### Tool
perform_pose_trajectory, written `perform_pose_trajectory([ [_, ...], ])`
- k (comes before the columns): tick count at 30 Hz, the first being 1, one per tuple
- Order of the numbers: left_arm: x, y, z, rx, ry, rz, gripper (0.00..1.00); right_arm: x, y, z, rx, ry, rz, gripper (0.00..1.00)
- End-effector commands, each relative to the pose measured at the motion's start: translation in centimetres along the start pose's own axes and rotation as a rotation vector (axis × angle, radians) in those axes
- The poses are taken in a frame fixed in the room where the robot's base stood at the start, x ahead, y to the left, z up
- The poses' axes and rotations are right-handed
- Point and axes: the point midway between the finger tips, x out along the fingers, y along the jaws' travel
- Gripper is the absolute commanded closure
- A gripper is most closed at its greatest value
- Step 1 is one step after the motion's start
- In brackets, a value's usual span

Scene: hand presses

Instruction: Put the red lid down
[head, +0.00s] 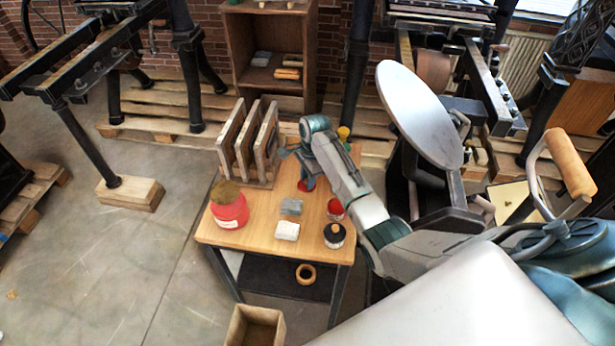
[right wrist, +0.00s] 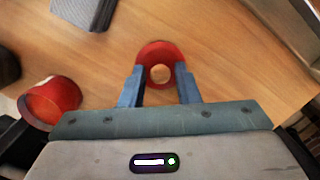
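The red lid (right wrist: 160,50) is a round red disc with a pale round centre. In the right wrist view it lies at the tips of my right gripper (right wrist: 160,76). The two blue fingers stand apart on either side of the pale centre, with small gaps showing, so the gripper looks open. In the head view my right gripper (head: 308,183) points down at the wooden table (head: 262,238), and part of the red lid (head: 302,187) shows beside the fingers, at about table height. My left gripper is not in view.
An open red jar (head: 336,209) and a dark-lidded jar (head: 334,235) stand at the right. A large red pot (head: 229,206) is at the left. Grey and white blocks (head: 286,230) lie mid-table. A wooden rack (head: 268,160) stands behind; a press with a round plate (head: 418,113) is right.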

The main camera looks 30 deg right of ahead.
Motion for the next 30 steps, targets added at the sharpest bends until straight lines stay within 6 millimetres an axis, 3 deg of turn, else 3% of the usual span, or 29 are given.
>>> perform_pose_trajectory([
  [10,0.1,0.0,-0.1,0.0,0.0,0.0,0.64,-0.1,0.0,0.0,0.0,0.0,0.0,0.6],
  [14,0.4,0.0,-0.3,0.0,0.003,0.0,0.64,-1.1,-0.1,0.0,0.0,0.001,-0.003,0.6],
  [27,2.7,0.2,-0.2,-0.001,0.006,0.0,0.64,-9.8,-0.1,-0.1,-0.001,0.001,-0.004,0.6],
  [30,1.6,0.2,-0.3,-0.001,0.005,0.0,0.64,-11.6,-0.1,0.0,0.0,0.0,-0.001,0.6],
])
